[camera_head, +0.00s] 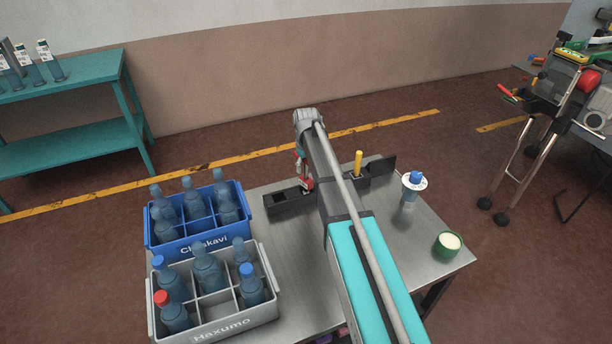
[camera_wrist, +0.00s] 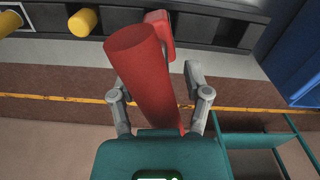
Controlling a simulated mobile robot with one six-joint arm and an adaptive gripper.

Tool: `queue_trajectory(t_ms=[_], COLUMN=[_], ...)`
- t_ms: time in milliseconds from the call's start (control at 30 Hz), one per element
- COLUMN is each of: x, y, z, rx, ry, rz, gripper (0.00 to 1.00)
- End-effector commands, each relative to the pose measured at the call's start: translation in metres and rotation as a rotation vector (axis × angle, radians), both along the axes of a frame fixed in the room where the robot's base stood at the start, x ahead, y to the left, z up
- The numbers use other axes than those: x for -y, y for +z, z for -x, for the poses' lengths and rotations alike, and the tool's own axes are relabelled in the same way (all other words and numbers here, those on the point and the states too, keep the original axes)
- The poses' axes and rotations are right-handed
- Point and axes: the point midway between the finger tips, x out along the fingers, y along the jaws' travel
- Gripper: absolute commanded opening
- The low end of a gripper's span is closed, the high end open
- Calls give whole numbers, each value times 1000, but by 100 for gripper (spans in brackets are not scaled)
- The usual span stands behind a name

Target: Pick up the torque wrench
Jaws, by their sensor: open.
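A tool with a thick red handle, apparently the torque wrench (camera_wrist: 150,75), stands in a black rack (camera_wrist: 215,28). Its handle points toward the wrist camera, and its lower part is hidden. My gripper (camera_wrist: 158,82) is open, with its grey fingers on either side of the red handle; contact is not clear. In the head view, a small red part of the tool (camera_head: 307,184) shows at the black rack (camera_head: 287,203). My arm hides the middle of the rack and part of the gripper there.
A yellow handle (camera_head: 358,160) stands in the rack to the right. A blue crate (camera_head: 200,240) and a grey crate (camera_head: 218,325) of bottles are at left on the metal table (camera_head: 290,260). A blue-capped bottle (camera_head: 409,197) and green cup (camera_head: 447,244) stand at right.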

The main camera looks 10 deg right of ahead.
Motion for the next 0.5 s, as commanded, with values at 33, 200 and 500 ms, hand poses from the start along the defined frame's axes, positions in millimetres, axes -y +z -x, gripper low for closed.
queue_trajectory(t_ms=[33,200,500], x=[0,0,-1], y=[0,0,0], z=[0,0,0], rx=[0,0,0], ry=[0,0,1], rz=[0,0,0], gripper=[57,25,0])
